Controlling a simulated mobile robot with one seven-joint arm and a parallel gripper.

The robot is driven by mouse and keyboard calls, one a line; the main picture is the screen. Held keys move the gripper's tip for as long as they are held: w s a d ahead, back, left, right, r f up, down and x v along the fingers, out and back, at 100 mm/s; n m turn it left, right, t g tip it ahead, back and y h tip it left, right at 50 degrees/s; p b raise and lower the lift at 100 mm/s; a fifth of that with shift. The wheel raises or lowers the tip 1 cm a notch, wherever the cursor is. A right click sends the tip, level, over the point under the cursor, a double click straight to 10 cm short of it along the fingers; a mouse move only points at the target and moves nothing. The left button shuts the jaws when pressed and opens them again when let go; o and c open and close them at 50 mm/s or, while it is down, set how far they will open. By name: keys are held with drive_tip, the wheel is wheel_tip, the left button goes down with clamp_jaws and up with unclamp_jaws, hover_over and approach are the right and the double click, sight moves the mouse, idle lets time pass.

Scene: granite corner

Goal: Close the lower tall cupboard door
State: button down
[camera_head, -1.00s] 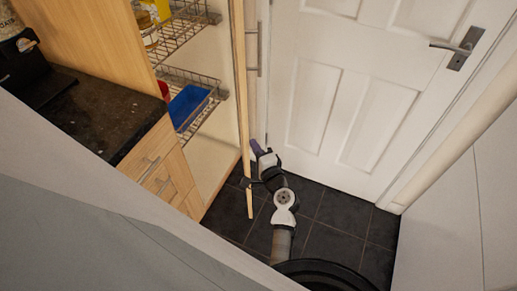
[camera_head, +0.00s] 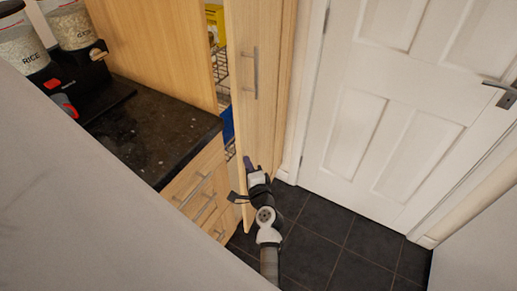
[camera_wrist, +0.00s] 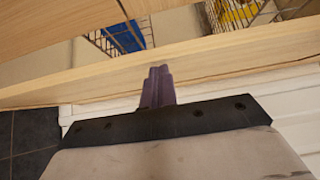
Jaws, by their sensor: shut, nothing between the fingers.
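The lower tall cupboard door (camera_head: 262,110) is a light wood panel with a vertical metal handle (camera_head: 256,73). It stands partly open, and a narrow gap at its left shows wire baskets and a blue item (camera_head: 228,124) inside. In the wrist view the door (camera_wrist: 220,62) crosses the picture as a pale wooden edge strip. My gripper (camera_head: 248,163) is at the outer face of the door, low down, below the handle. In the wrist view its purple fingers (camera_wrist: 158,86) are together and empty, at or very near the door; contact is not certain.
A dark worktop (camera_head: 155,130) with rice and other jars (camera_head: 25,47) stands left, above wooden drawers (camera_head: 200,190). A white panelled door (camera_head: 390,110) is at the right. Dark floor tiles (camera_head: 320,235) are free between. A pale wall (camera_head: 90,200) fills the lower left.

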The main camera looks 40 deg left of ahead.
drive_tip(key=shift+s+a+p, duration=0.15)
drive_tip(key=shift+s+a, duration=0.1)
drive_tip(key=shift+a, duration=0.65)
drive_tip(key=shift+s+a+p, duration=0.15)
drive_tip(key=shift+s+a, duration=0.1)
drive_tip(key=shift+a, duration=0.65)
drive_tip(key=shift+s+d, duration=0.1)
drive_tip(key=shift+d, duration=0.1)
